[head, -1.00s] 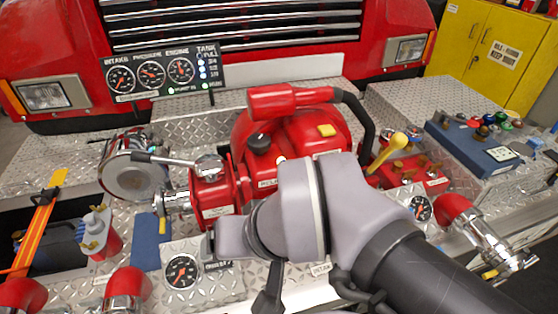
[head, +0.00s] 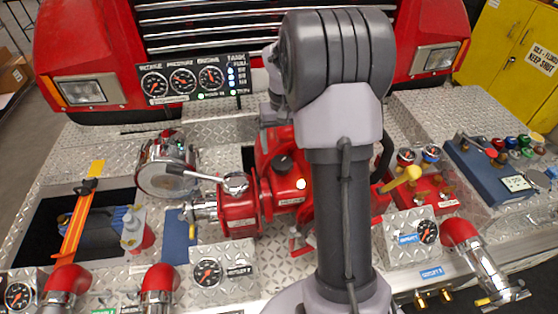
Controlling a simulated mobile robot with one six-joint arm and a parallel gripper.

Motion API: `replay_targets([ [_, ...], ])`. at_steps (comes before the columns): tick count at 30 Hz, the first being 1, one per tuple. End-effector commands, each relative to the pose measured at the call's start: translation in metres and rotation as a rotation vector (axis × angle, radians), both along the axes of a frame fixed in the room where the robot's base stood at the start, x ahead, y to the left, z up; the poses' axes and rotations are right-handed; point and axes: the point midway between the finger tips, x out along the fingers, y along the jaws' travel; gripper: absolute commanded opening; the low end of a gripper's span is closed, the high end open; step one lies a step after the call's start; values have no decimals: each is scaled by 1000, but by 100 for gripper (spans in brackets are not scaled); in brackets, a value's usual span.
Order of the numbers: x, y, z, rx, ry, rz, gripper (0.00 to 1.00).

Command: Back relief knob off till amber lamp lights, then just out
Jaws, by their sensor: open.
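The black knob (head: 283,163) stands on top of the red pump housing (head: 262,190), left of my raised arm. The earlier view shows a label, only partly readable, near this knob. A small round lamp (head: 301,184) just right of and below the knob looks pale and bright; I cannot tell it as amber. My arm stands up in front of the pump and hides its right part. Grey wrist parts show left of the arm's top, above the pump. My gripper's fingers do not show, so I see no contact with the knob.
A long chrome lever (head: 190,172) reaches left from the pump. A yellow-knobbed lever (head: 405,178) stands to the right. The gauge panel (head: 195,82) is behind. A blue box with coloured knobs (head: 490,165) lies far right. An open dark well (head: 60,225) is at left.

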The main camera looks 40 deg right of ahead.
Motion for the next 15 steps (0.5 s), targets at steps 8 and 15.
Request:
replay_targets([
  [8, 0, 1, -65, 1, 1, 0, 81],
  [15, 0, 1, -76, 1, -1, 0, 81],
])
